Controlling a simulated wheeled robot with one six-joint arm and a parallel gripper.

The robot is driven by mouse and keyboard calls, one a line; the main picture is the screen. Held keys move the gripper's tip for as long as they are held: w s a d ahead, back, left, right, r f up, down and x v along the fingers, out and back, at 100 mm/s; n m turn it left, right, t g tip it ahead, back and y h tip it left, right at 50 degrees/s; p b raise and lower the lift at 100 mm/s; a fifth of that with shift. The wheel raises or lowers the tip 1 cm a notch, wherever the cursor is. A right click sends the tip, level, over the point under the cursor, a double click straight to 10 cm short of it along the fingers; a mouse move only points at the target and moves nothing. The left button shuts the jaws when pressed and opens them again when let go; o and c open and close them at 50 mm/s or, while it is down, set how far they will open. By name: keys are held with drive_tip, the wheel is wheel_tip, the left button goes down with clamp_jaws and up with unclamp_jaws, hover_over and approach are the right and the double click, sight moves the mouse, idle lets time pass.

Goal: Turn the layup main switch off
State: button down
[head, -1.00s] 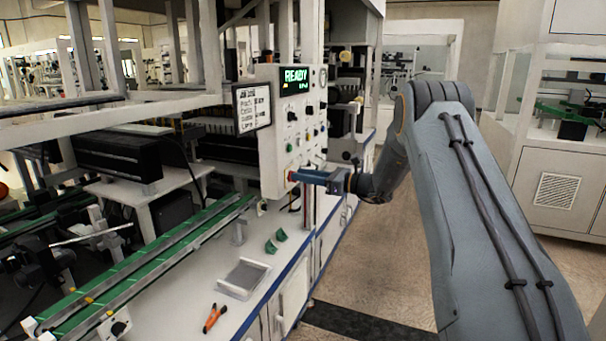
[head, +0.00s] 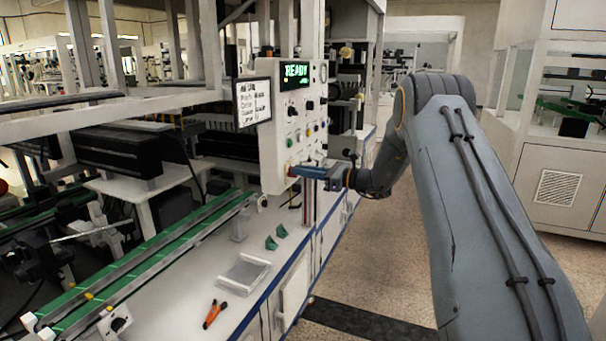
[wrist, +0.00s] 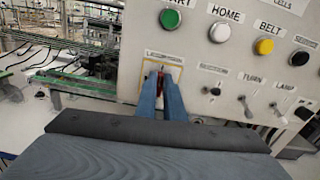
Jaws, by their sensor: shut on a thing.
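The control panel (head: 283,125) is a pale box with a green READY display. My gripper (head: 293,170) reaches its lower part from the right. In the wrist view, the blue fingers of my gripper (wrist: 161,80) are shut on a small red switch handle (wrist: 160,74) on a yellow-bordered plate (wrist: 178,72) at the panel's lower left. I take this handle to be the main switch. The fingers hide most of it, so its exact angle is unclear. The label above the plate is too small to read.
In the wrist view, a green button (wrist: 170,18), a white HOME button (wrist: 219,32) and a yellow BELT button (wrist: 264,46) sit above small toggles. A tray (head: 244,274) and orange-handled pliers (head: 214,314) lie on the bench. The aisle floor is clear.

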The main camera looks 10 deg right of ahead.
drive_tip(key=n+b, duration=0.5)
drive_tip(key=b, duration=0.2)
drive_tip(key=f+n+b, duration=0.1)
drive_tip(key=n+b, duration=0.5)
drive_tip(key=b, duration=0.2)
drive_tip(key=s+n+b, duration=0.1)
drive_tip(key=n+b, duration=0.5)
drive_tip(key=b, duration=0.2)
drive_tip(key=shift+a+f, duration=0.3)
drive_tip(key=shift+a, duration=0.05)
drive_tip(key=shift+b, duration=0.4)
drive_tip(key=c, duration=1.9)
unclamp_jaws()
drive_tip(key=shift+r, duration=0.15)
drive_tip(key=shift+o, duration=0.2)
drive_tip(key=shift+d, duration=0.1)
drive_tip(key=v, duration=0.7)
drive_tip(key=shift+s+d, duration=0.2)
drive_tip(key=shift+s, duration=0.1)
